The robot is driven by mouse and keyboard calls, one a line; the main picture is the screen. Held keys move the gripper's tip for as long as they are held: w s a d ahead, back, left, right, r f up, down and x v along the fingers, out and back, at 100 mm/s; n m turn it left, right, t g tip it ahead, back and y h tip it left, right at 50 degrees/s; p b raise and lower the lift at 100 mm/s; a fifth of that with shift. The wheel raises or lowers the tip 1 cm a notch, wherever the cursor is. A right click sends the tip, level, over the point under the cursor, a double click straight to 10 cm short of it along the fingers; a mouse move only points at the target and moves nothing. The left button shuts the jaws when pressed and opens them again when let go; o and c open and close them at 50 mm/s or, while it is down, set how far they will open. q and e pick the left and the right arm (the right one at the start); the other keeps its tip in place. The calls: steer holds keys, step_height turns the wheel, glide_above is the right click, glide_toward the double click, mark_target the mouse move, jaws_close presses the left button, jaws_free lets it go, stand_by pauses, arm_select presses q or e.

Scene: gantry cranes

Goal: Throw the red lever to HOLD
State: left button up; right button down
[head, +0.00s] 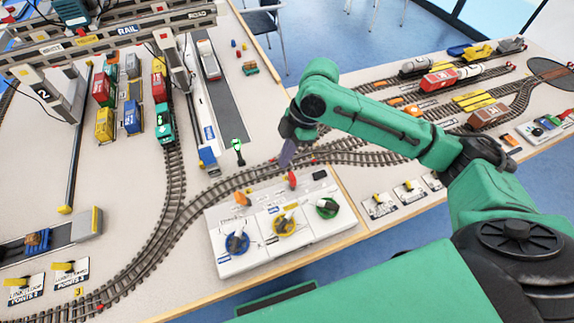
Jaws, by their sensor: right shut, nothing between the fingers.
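A white control box (250,262) sits near the table's front edge. My right gripper (286,157) points down just above and behind the red lever in the picture, shut and empty. I cannot tell whether it touches the lever. The HOLD marking is too small to read. My left gripper is out of view.
Tracks (180,205) curve behind and left of the box. A green signal-like piece (237,146) stands behind it. Gantry cranes and container wagons (132,117) fill the back left. Several yellow-handled point levers (380,205) lie to the right, below sidings with wagons (455,76).

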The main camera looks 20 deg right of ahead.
mark_target(292, 182)
steer(key=p+x, duration=0.1)
steer(key=x, duration=0.8)
steer(key=shift+a+f+p, duration=0.1)
steer(key=shift+a+p, duration=0.1)
steer(key=shift+p, duration=0.1)
steer(key=d+p, duration=0.1)
steer(key=d, duration=0.2)
steer(key=shift+w+d+f+p, duration=0.15)
steer(key=shift+f+p, duration=0.1)
steer(key=shift+p, duration=0.15)
steer(key=shift+d+f, duration=0.1)
steer(key=shift+d, duration=0.3)
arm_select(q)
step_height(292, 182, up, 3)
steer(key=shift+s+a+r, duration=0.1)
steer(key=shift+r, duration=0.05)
arm_select(e)
steer(key=shift+a, duration=0.1)
